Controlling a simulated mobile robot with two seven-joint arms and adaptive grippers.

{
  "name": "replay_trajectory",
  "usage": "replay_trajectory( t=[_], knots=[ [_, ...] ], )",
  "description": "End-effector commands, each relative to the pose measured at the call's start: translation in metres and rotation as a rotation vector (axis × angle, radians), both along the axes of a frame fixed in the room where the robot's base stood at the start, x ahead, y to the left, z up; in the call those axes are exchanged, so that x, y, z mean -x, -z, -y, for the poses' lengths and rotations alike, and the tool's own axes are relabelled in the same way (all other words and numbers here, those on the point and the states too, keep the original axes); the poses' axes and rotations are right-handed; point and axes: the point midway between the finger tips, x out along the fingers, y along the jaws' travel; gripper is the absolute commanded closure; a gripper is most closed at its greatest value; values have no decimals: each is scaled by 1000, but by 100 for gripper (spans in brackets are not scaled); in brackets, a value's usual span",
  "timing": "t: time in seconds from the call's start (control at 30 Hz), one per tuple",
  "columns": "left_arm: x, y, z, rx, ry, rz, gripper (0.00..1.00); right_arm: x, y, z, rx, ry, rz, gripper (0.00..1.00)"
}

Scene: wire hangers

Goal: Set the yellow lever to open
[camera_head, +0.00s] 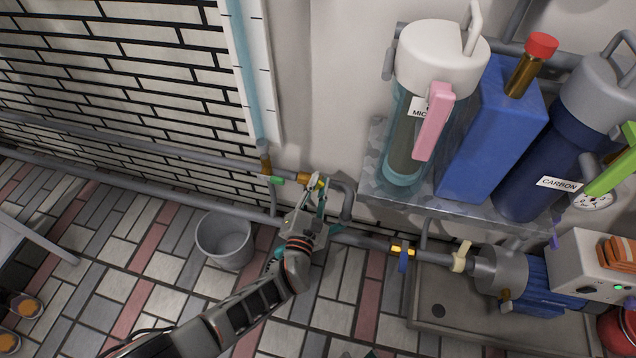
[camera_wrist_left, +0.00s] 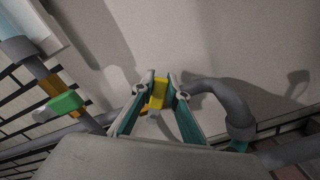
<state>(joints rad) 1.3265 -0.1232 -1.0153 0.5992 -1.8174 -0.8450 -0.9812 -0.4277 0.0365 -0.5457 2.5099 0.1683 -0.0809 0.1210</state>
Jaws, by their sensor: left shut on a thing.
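The yellow lever (camera_wrist_left: 157,92) stands between the two fingers of my left gripper in the left wrist view. My left gripper (camera_head: 317,188) is shut on it, at the pipe by the wall. In the head view the fingers hide most of the lever; a brass valve body (camera_head: 304,179) shows beside them. The gripper (camera_wrist_left: 159,84) also shows in the left wrist view, with its teal fingers on either side of the lever. At the bottom edge of the head view a small teal sliver may be part of my right gripper; too little shows to tell its state.
A valve with a green lever (camera_head: 277,180) is just left of the gripper. A grey bucket (camera_head: 225,240) stands on the tiled floor below. A pipe runs right past a blue lever (camera_head: 404,261) and a cream lever (camera_head: 461,257). Filter housings (camera_head: 446,55) stand on a shelf at the right.

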Motion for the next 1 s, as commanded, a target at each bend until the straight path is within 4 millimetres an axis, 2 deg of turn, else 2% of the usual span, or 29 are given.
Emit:
replay_trajectory(
  t=[0.2,0.23,0.3,0.73,1.0],
  knots=[
    [-1,-2,0,3,0,2,100,0,0,0,0,0,0,68],
    [-1,-2,0,3,0,2,83,0,0,0,0,0,0,68],
    [-1,-2,0,3,0,2,68,0,0,0,0,0,0,68],
    [-1,-2,-2,38,-1,-12,68,0,0,0,0,0,0,68],
    [-6,-9,-18,304,-2,-98,68,0,0,0,0,0,0,68]
  ],
)
